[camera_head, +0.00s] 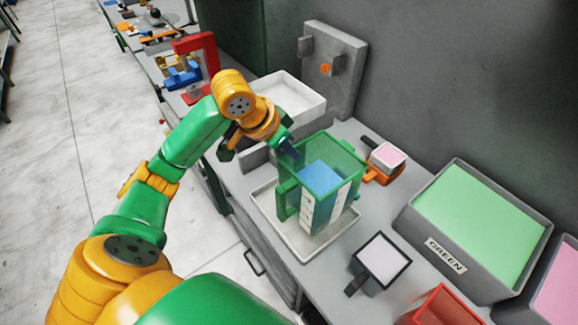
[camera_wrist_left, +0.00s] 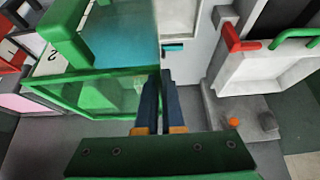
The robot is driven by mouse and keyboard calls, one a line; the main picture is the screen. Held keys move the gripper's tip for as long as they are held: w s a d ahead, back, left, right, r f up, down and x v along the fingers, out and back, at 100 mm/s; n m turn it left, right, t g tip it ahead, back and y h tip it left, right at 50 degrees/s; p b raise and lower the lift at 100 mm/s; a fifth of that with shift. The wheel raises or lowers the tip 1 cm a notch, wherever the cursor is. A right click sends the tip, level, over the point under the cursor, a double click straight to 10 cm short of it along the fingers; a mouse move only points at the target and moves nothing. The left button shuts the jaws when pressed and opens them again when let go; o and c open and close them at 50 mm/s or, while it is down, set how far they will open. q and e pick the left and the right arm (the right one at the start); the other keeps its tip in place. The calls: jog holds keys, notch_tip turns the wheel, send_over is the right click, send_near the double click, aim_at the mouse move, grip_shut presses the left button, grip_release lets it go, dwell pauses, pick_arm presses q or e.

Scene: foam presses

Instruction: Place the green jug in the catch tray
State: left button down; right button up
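The green jug (camera_head: 348,160) is a see-through green box with blue contents, a white scale and a handle on its near left side. It appears upright over the pale catch tray (camera_head: 268,215); I cannot tell whether its base touches the tray. My left gripper (camera_head: 288,150) is at the jug's back-left rim. In the left wrist view, the dark blue fingers (camera_wrist_left: 160,100) are close together at the edge of the jug (camera_wrist_left: 100,78), in line with its thin wall, and look shut on it. My right gripper is not in view.
A grey bin labelled GREEN (camera_head: 445,264) stands on the right. A black-framed pad (camera_head: 382,260), a red container (camera_head: 445,308) and an orange holder with a pink block (camera_head: 384,162) are near the jug.

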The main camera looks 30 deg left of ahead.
pick_arm(q)
jog(key=w+a+f+p, duration=0.1)
jog(key=w+a+f, duration=0.2)
jog(key=f, duration=0.6)
jog(key=shift+w+a+p, duration=0.15)
jog(key=shift+a+p, duration=0.1)
jog(key=shift+p, duration=0.1)
jog(key=c, duration=1)
grip_release()
jog(key=shift+f, duration=0.1)
jog(key=shift+c, duration=0.2)
jog(key=b+v, duration=0.2)
jog(key=v, duration=1)
